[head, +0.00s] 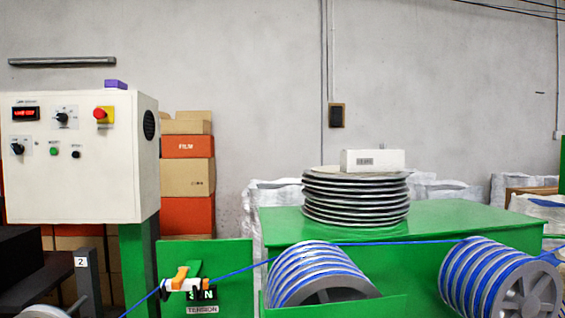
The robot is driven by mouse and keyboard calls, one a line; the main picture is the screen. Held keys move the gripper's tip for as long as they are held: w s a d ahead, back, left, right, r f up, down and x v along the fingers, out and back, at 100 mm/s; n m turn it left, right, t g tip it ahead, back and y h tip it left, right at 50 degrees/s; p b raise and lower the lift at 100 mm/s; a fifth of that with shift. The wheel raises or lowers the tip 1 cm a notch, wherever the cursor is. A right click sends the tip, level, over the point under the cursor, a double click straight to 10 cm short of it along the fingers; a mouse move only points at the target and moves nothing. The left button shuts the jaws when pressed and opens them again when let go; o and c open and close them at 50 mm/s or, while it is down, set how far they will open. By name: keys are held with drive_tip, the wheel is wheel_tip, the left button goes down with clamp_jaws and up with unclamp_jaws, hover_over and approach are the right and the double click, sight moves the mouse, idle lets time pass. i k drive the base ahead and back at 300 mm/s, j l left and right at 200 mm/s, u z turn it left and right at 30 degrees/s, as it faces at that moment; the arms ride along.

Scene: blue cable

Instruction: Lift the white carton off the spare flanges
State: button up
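The white carton (372,160) lies flat on top of the spare flanges (355,198), towards the right side of the stack. It is a small, low box with a grey label on its front face. The spare flanges are a stack of several round grey discs with dark gaps between their rims. The stack stands on a green machine top (470,226). My gripper is not visible in the head view, and nothing is seen touching the carton.
Blue cable (400,242) runs across the front over reels wound with blue cable (318,270) (485,275). A white control cabinet (80,170) stands left, with a purple block (115,84) on top. Stacked cardboard boxes (187,178) stand behind. Space above the carton is clear.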

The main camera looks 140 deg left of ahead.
sight(363, 161)
drive_tip(key=u, duration=3.95)
drive_tip(key=i+l+u, duration=0.1)
drive_tip(key=u, duration=0.2)
drive_tip(key=l+u, duration=0.3)
drive_tip(key=i+l+u, duration=0.15)
drive_tip(key=l, duration=0.2)
drive_tip(key=i+l+u, duration=0.1)
drive_tip(key=l, duration=0.3)
drive_tip(key=i+l+u, duration=0.15)
drive_tip(key=l, duration=0.2)
drive_tip(key=i+l+u, duration=0.15)
drive_tip(key=l, duration=0.25)
drive_tip(key=k, duration=0.05)
